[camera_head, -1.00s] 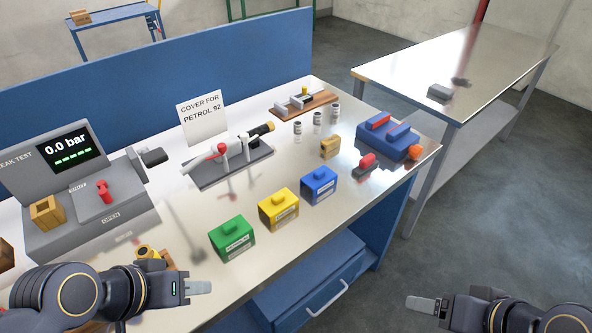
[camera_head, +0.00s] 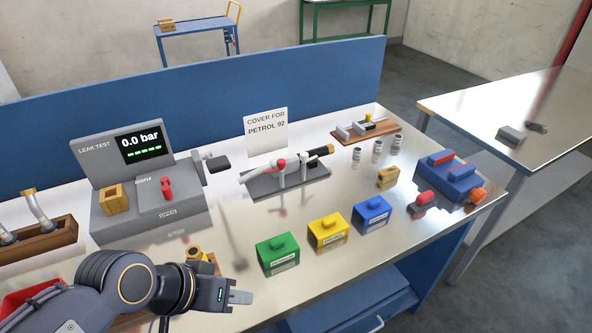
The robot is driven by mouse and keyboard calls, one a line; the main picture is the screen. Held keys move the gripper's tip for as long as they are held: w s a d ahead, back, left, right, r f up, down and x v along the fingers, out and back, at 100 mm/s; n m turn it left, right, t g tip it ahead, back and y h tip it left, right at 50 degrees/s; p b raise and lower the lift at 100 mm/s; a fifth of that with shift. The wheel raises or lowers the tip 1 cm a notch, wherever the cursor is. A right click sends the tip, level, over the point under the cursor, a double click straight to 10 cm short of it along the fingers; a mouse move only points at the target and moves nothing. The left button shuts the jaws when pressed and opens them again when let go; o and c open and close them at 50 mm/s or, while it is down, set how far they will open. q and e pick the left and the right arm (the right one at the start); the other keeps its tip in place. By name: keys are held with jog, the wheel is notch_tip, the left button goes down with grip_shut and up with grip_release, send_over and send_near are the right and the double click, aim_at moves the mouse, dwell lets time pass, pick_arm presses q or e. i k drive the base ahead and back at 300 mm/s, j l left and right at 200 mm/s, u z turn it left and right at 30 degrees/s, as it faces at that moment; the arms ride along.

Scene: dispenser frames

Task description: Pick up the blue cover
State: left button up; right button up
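The blue cover (camera_head: 371,217) is a small blue block with a raised knob on top and a pale label on its front. It stands upright on the metal workbench, at the right end of a row beside the yellow cover (camera_head: 328,235) and the green cover (camera_head: 278,255). My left gripper (camera_head: 240,297) is at the bench's front edge, left of the green cover and well apart from the blue one. Its fingers overlap from this side, so their opening is unclear. It holds nothing visible. My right gripper is out of view.
A sign (camera_head: 265,135) reads "COVER FOR PETROL 92". Behind the covers lies a grey fixture (camera_head: 290,180) with a nozzle. The leak tester (camera_head: 150,210) shows 0.0 bar. A red-topped part (camera_head: 421,203) and a blue box (camera_head: 449,177) lie to the right.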

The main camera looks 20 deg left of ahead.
aim_at(376, 209)
jog(key=i+l, duration=0.4)
jog(key=l, duration=0.25)
jog(key=i+l, duration=0.2)
jog(key=u, duration=0.5)
jog(key=l+u, duration=0.1)
jog(key=u, duration=0.4)
jog(key=l+u, duration=0.1)
jog(key=u, duration=0.85)
